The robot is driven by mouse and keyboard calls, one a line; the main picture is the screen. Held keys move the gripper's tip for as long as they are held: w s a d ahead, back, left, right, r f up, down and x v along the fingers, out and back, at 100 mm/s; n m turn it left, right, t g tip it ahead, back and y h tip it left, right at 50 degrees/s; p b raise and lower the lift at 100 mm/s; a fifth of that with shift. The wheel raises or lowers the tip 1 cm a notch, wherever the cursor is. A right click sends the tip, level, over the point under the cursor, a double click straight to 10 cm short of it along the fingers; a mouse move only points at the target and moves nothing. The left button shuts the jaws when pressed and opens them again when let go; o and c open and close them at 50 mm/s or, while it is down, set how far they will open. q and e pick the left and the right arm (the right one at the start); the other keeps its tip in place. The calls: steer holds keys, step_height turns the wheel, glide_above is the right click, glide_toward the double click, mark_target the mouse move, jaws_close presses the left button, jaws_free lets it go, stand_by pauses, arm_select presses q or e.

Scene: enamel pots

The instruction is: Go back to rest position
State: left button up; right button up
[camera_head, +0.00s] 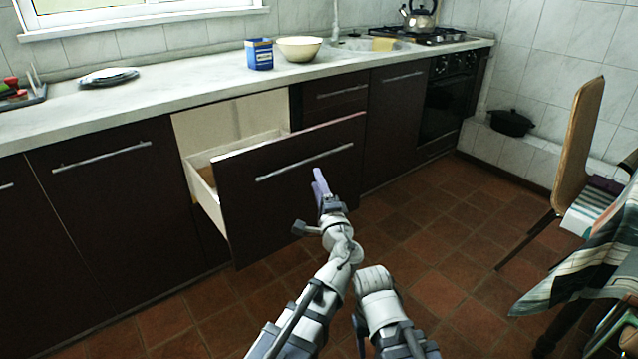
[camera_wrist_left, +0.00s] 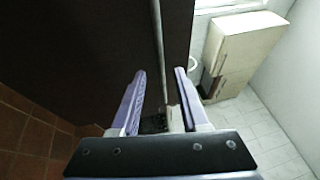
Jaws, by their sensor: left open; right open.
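My left gripper (camera_head: 319,178) is in front of the pulled-out drawer (camera_head: 235,205) and appears just below its metal handle (camera_head: 285,170) in the head view. In the left wrist view its two lilac fingers (camera_wrist_left: 158,88) stand apart with nothing gripped between them. The handle bar (camera_wrist_left: 158,35) runs up the dark drawer front (camera_wrist_left: 80,50) beyond the fingertips; the exact gap to it is hard to judge. My right arm (camera_head: 375,285) is folded low, beside my left forearm. Its gripper is hidden.
The drawer sticks out below the counter (camera_head: 180,92), over the tiled floor (camera_head: 440,240). A blue tin (camera_head: 259,55) and a cream bowl (camera_head: 299,50) stand on the counter. A chair (camera_head: 580,135) and a cloth-covered table (camera_head: 580,270) are at the right. Floor between is clear.

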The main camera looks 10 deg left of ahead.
arm_select(q)
steer(key=s+a+f+n+g, duration=0.5)
steer(key=a+f+g, duration=0.1)
steer(key=a+f, duration=0.15)
steer(key=s+a+f+n+g, duration=0.45)
steer(key=a+f+n, duration=0.2)
steer(key=f, duration=0.25)
steer(key=s+d+f+n+g+h, duration=0.3)
steer(key=s+d+f+g+h, duration=0.5)
steer(key=s, duration=0.3)
steer(key=s+d+r+m+y+p, duration=0.1)
steer(key=s+d+m+p, duration=0.15)
steer(key=d, duration=0.25)
steer(key=s+d+r+m+p, duration=0.1)
steer(key=s+d, duration=0.2)
steer(key=d, duration=0.2)
step_height(320, 180, up, 38)
steer(key=p, duration=3.7)
steer(key=shift+s+p, duration=0.25)
steer(key=shift+p, duration=0.1)
